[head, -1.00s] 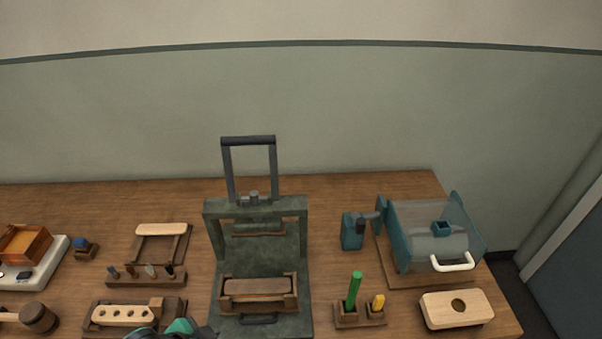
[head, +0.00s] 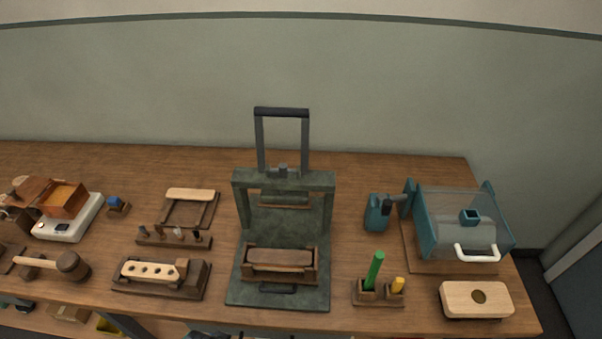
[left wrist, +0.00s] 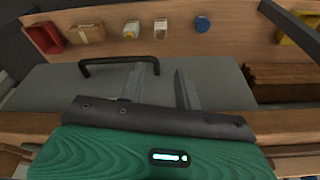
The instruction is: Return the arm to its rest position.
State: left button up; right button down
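My left gripper (left wrist: 160,88) shows in the left wrist view, with its green body at the bottom and two grey fingers apart. Nothing shows between the fingers. In the head view it is not clearly visible; only a dark sliver shows at the bottom edge below the table. My right gripper is in neither view. The table (head: 345,170) holds the dark green press (head: 320,230) with its raised grey handle, and a wooden block sits in the press.
On the table stand a drilled block (head: 150,272), a mallet (head: 70,265), a white scale (head: 75,228), a green stick (head: 374,270) in a holder, a clear-covered teal machine (head: 460,215) and a pale block with a hole (head: 477,298). A black handle (left wrist: 122,61) and a red bin (left wrist: 45,37) show in the left wrist view.

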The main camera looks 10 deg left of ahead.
pick_arm(q)
jog(key=s+f, duration=0.3)
jog(key=f, duration=0.7)
jog(key=s+f, duration=0.3)
jog(key=f, duration=0.7)
jog(key=s+a+f+g, duration=0.1)
jog(key=s+a+f, duration=0.2)
jog(key=s+f, duration=1)
jog(key=s, duration=0.3)
jog(key=shift+a+f+g, duration=0.15)
jog(key=shift+a+g, duration=0.25)
